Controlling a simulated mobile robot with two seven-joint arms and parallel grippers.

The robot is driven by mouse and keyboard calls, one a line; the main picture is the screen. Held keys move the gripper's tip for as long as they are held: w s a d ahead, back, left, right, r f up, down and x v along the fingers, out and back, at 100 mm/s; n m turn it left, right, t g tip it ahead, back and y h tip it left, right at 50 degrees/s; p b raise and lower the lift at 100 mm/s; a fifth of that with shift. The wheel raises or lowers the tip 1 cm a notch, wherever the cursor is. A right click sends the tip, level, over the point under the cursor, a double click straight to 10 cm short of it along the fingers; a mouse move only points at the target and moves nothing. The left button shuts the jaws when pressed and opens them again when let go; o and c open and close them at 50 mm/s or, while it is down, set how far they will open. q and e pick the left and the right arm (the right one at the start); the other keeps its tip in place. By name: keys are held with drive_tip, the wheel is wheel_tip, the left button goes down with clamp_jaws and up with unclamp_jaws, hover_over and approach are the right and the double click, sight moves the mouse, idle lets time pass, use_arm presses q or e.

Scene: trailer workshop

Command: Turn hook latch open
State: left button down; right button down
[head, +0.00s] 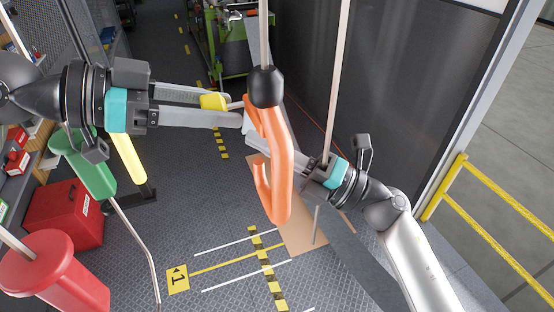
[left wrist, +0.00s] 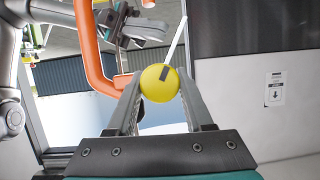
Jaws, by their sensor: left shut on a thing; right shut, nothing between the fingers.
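A large orange hook (head: 281,185) hangs below a black ball (head: 265,86) on a pale rod. Its orange body also shows in the left wrist view (left wrist: 97,62). My left gripper (head: 236,109) reaches in from the left and is shut on a yellow knob (head: 212,102), beside the upper part of the hook. The knob (left wrist: 159,83), with a dark strip across it, fills the gap between the fingers in the left wrist view. My right gripper (head: 254,130) is shut and empty, partly hidden behind the hook. Whether it touches the hook, I cannot tell.
A second pale rod (head: 337,75) hangs right of the hook. A yellow railing (head: 490,215) runs along the right. The marked floor in front is mostly clear.

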drive_tip(key=shift+w+a+r, duration=0.1)
drive_tip(key=shift+w+r, duration=0.05)
drive_tip(key=shift+w, duration=0.15)
use_arm(q)
drive_tip(key=shift+d, duration=0.1)
use_arm(e)
drive_tip(key=shift+w+a+r, duration=0.1)
drive_tip(key=shift+w+r, duration=0.2)
drive_tip(key=shift+w, duration=0.3)
use_arm(q)
drive_tip(key=shift+c, duration=1.5)
unclamp_jaws()
use_arm(e)
drive_tip(key=shift+s, duration=0.1)
